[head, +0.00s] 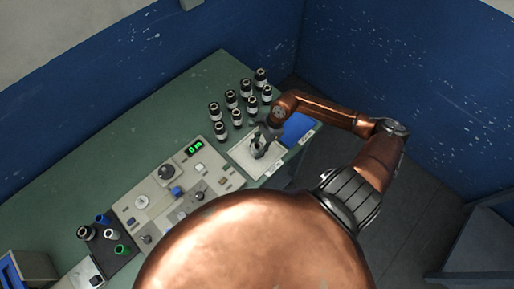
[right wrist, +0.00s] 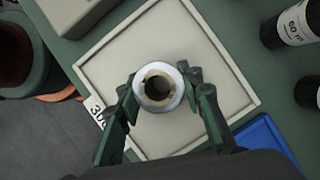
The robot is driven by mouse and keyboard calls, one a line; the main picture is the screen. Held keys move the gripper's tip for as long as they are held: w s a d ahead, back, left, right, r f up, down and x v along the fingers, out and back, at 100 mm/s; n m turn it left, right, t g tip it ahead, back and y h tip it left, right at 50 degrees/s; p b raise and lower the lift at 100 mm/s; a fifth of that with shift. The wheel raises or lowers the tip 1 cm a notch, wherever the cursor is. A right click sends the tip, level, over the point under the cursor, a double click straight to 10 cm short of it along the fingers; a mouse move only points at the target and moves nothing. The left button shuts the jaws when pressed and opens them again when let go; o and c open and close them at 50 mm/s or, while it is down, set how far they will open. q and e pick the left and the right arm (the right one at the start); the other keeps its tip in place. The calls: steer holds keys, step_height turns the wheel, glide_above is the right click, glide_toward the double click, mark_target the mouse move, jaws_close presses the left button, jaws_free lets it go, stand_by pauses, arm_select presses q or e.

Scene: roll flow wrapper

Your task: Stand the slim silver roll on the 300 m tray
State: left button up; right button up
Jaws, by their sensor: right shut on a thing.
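The silver roll (right wrist: 157,88) is seen end-on in the right wrist view, with its dark hollow core facing the camera. It looks upright. My right gripper (right wrist: 158,103) is shut on it, a finger on each side. The pale square tray (right wrist: 200,45) lies beneath the roll, with a partly hidden label (right wrist: 93,107) that starts with 30. In the head view my right gripper (head: 259,147) is over the pale tray (head: 241,157). Whether the roll's base touches the tray is hidden. My left gripper is not in view.
Several black rolls with white labels (head: 236,117) stand behind the tray. A blue tray (head: 298,127) is beside it at the right. A control panel (head: 170,190) with knobs and a green display lies to the left. More rolls stand on a dark mat (head: 118,262) at lower left.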

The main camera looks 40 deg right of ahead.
steer(key=o, duration=1.2)
steer(key=v, duration=1.2)
steer(key=shift+s+r, duration=0.1)
